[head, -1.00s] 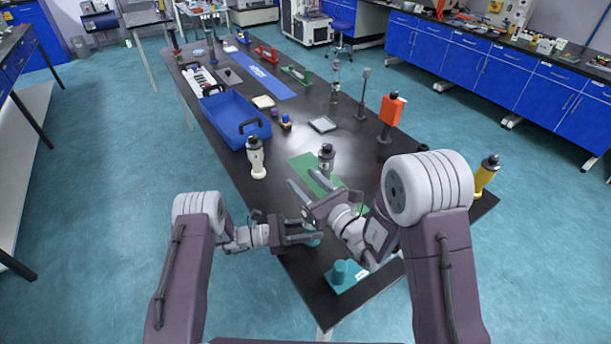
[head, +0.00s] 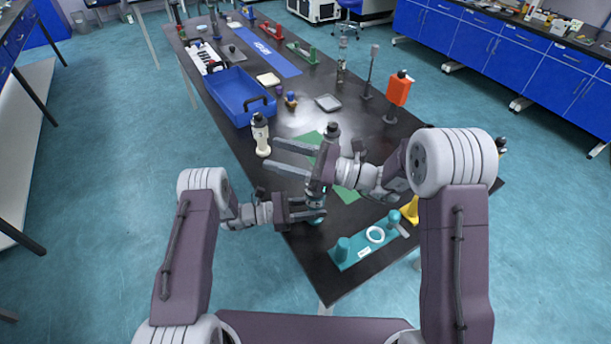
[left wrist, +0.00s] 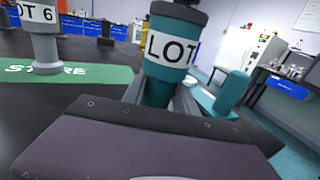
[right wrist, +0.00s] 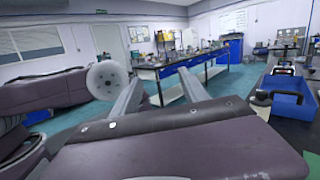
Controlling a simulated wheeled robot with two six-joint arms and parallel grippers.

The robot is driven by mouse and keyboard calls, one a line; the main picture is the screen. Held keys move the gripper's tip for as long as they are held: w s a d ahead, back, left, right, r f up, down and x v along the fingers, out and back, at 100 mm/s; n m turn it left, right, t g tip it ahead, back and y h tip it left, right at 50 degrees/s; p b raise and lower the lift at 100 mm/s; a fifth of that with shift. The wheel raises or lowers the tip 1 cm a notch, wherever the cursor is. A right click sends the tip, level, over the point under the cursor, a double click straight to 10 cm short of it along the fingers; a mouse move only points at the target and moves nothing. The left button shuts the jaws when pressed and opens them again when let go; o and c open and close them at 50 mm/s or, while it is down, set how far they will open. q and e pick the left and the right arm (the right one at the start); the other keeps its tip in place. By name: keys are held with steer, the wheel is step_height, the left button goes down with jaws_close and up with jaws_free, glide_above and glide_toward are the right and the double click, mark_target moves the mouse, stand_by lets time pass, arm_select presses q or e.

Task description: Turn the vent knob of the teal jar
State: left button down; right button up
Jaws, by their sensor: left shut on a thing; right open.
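The teal jar (left wrist: 172,45) stands close in the left wrist view, with a white LOT label and a dark upper end cut by the frame's top edge. In the head view its teal base (head: 316,221) shows below my left gripper (head: 322,207), which is shut around the jar. My right gripper (head: 276,155) is open and empty, its fingers pointing left, above the table and further back than the jar. In the right wrist view, nothing is between its fingers. The right gripper's body hides much of the jar's top in the head view, so I cannot make out the vent knob.
A teal stand (head: 352,257) with posts and a white ring lies at the table's near right. A yellow object (head: 411,210) is beside it. A cream bottle (head: 261,137), a grey black-capped bottle (left wrist: 45,47) on a green mat (left wrist: 85,73), and a blue tray (head: 243,108) stand further back.

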mark_target(318, 196)
steer(key=d+f+g, duration=0.1)
steer(key=d+f, duration=0.1)
steer(key=d, duration=0.1)
steer(key=d+f+n+g, duration=0.1)
steer(key=d+f, duration=0.2)
steer(key=d+f+n+g+h, duration=0.1)
steer(key=d+f, duration=0.1)
steer(key=shift+w+d+f, duration=0.35)
steer(key=shift+d, duration=0.05)
steer(key=w+d+f+m+t, duration=0.2)
steer(key=d+f, duration=0.3)
steer(key=d, duration=0.4)
steer(key=shift+h, duration=0.3)
steer(key=a, duration=0.8)
steer(key=w+a, duration=0.1)
steer(key=a, duration=0.3)
steer(key=shift+a, duration=0.2)
